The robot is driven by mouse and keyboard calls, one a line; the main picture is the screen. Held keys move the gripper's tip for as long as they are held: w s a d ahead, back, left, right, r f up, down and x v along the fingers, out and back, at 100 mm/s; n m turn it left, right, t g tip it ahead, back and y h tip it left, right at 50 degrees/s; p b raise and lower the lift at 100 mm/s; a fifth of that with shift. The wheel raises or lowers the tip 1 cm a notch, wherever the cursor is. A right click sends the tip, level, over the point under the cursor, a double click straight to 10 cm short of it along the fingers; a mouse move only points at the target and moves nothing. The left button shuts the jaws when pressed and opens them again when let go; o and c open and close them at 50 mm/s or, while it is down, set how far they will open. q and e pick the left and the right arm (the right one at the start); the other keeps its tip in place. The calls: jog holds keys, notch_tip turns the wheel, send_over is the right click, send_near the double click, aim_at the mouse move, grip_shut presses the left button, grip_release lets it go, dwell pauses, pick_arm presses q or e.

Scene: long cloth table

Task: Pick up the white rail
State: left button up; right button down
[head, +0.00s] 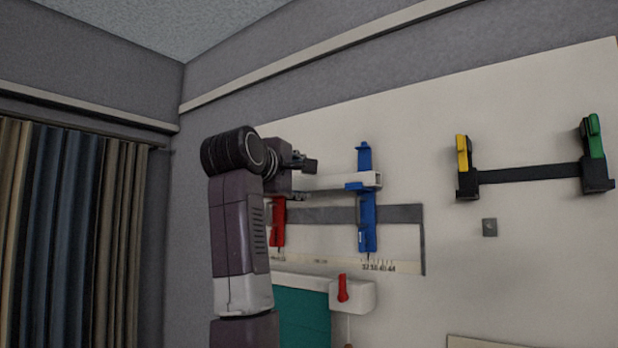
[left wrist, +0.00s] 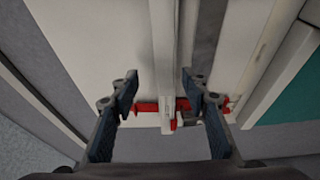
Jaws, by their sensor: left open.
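The white rail (head: 335,182) lies level against the pale wall board, with a white block at its right end by the blue clamp (head: 367,225). In the left wrist view the rail (left wrist: 164,45) runs down the picture to a white end piece near the red clamp (left wrist: 146,107). My left gripper (head: 303,180) is at the rail's left part, which it partly hides. Its fingers are open, and in the left wrist view (left wrist: 160,90) the rail shows in the gap between them, with no finger clearly touching it. My right gripper is not in view.
A grey metal square (head: 398,214) hangs behind the clamps. Below are a marked strip and a teal panel (head: 305,323) in a white holder with a red clip (head: 343,288). A black bar with yellow and green ends (head: 530,174) hangs at right. Curtains (head: 75,230) are at left.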

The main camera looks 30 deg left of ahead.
aim_at(307, 183)
pick_arm(q)
jog(key=p+x, duration=0.2)
jog(key=x, duration=0.1)
jog(key=shift+a+f, duration=0.1)
jog(key=shift+a, duration=0.1)
jog(key=shift+w+a+f+p, duration=0.15)
jog(key=shift+w+p, duration=0.1)
jog(key=shift+w, duration=0.25)
jog(key=shift+w+a+f+p, duration=0.1)
jog(key=shift+w+p, duration=0.1)
jog(key=shift+w, duration=0.3)
jog(key=shift+w+a+f, duration=0.15)
jog(key=shift+w+f, duration=0.05)
jog(key=shift+w, duration=0.55)
jog(key=shift+s+r, duration=0.1)
jog(key=shift+s, duration=0.2)
jog(key=c, duration=0.5)
jog(key=shift+c, duration=1.2)
grip_shut()
jog(key=shift+r, duration=0.15)
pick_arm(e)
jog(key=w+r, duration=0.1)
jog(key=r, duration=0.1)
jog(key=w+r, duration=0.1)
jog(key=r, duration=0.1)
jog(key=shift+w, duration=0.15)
